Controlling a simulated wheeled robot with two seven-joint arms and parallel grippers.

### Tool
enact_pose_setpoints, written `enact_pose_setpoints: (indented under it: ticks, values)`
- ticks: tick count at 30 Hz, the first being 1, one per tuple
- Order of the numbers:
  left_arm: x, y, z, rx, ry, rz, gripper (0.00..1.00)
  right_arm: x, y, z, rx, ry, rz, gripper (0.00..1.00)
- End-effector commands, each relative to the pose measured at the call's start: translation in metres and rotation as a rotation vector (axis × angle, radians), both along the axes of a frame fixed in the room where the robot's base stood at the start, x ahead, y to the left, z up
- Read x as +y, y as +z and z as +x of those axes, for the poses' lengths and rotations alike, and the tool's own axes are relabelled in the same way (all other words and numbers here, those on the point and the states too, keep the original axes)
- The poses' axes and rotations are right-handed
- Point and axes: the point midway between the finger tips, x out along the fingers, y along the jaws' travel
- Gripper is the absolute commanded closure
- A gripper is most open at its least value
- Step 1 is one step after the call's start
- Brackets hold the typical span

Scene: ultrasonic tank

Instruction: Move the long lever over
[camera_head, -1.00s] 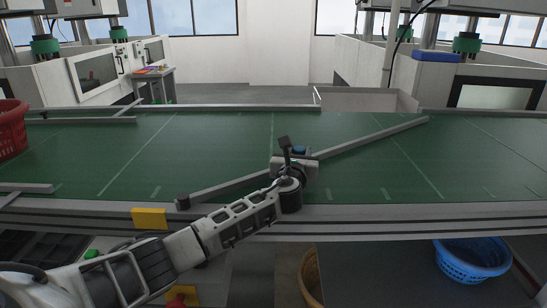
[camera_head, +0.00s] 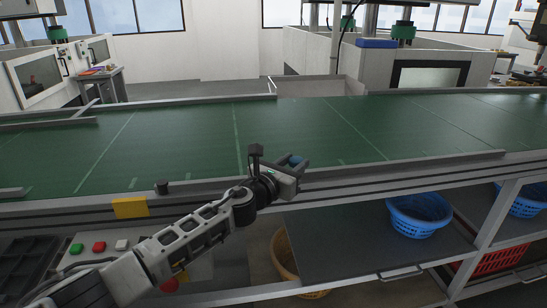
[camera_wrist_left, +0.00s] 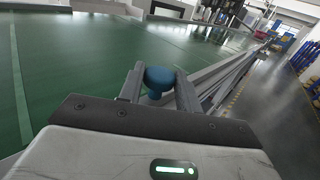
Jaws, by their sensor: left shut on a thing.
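The long lever (camera_head: 420,161) is a grey bar lying along the near edge of the green conveyor belt. Its dark pivot (camera_head: 161,187) is at the left, and its far end reaches to the right. A blue knob (camera_head: 294,159) stands on the lever. My left gripper (camera_head: 298,166) is shut on the blue knob, which also shows between the two fingers in the left wrist view (camera_wrist_left: 158,78). My left arm and gripper hide part of the lever near the knob. My right gripper is not in view.
The belt (camera_head: 180,150) is clear in the middle. A grey rail (camera_head: 190,105) runs along its far side. A yellow block (camera_head: 130,207) sits on the near frame. Blue baskets (camera_head: 420,214) and a tan basket (camera_head: 287,258) are below the belt.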

Motion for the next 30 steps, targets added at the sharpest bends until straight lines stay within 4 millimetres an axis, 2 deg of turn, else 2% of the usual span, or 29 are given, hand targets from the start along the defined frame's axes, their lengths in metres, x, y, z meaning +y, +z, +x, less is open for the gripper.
enact_pose_setpoints:
  ticks: [12,13,15,25,30]
  values:
    - [-0.006,-0.002,-0.006,0.001,-0.024,0.0,1.0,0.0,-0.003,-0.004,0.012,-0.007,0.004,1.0]
    - [-0.006,-0.002,-0.006,0.001,-0.025,0.0,0.63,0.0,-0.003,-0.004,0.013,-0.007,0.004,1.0]
    - [-0.006,-0.002,-0.006,0.002,-0.024,-0.001,0.46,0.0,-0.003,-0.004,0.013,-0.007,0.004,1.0]
    - [-0.003,-0.001,-0.006,0.0,-0.018,0.0,0.46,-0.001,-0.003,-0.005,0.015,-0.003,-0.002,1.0]
    - [0.007,0.001,-0.018,0.0,-0.017,0.002,0.46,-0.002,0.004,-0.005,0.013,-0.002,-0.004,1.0]
